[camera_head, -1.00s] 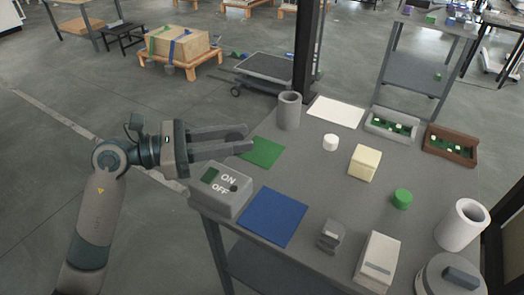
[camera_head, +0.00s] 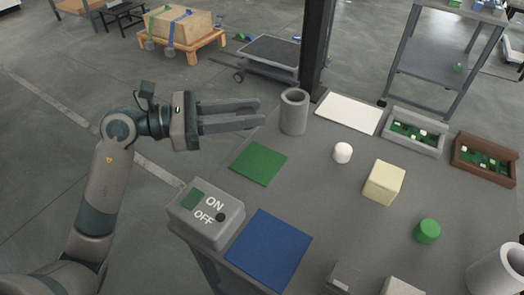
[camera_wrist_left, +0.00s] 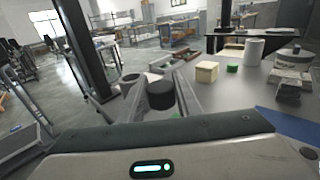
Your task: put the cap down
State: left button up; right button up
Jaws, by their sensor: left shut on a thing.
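My left gripper (camera_head: 260,113) is at the left of the grey table (camera_head: 320,205), its fingers pointing right, above the table's far left part near the green mat and the grey tube. In the left wrist view a dark round cap (camera_wrist_left: 160,95) sits between the finger ends, and the gripper is shut on it. In the head view I cannot make the cap out between the fingers. The green square mat (camera_head: 259,163) and the blue square mat (camera_head: 269,250) lie flat and bare. The right gripper is not in view.
A grey tube (camera_head: 294,111) stands just right of the fingertips. A switch box (camera_head: 207,212) sits at the left edge. A white mat (camera_head: 348,113), white cylinder (camera_head: 342,153), cream block (camera_head: 384,182), green cylinder (camera_head: 428,231) and two part trays (camera_head: 415,142) (camera_head: 484,170) stand farther right.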

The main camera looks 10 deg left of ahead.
pick_arm(q)
jog(key=shift+s+r, duration=0.1)
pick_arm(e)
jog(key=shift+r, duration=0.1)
pick_arm(q)
send_over(248, 156)
notch_tip(248, 156, down, 6)
jog(key=shift+r, duration=0.2)
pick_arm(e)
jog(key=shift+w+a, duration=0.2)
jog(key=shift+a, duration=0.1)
pick_arm(q)
jog(key=shift+f, duration=0.35)
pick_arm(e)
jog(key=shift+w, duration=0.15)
pick_arm(q)
jog(key=shift+f+b, duration=0.4)
jog(key=shift+f, duration=1.45)
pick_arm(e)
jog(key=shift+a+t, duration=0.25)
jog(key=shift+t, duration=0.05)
pick_arm(q)
jog(key=shift+f, duration=0.15)
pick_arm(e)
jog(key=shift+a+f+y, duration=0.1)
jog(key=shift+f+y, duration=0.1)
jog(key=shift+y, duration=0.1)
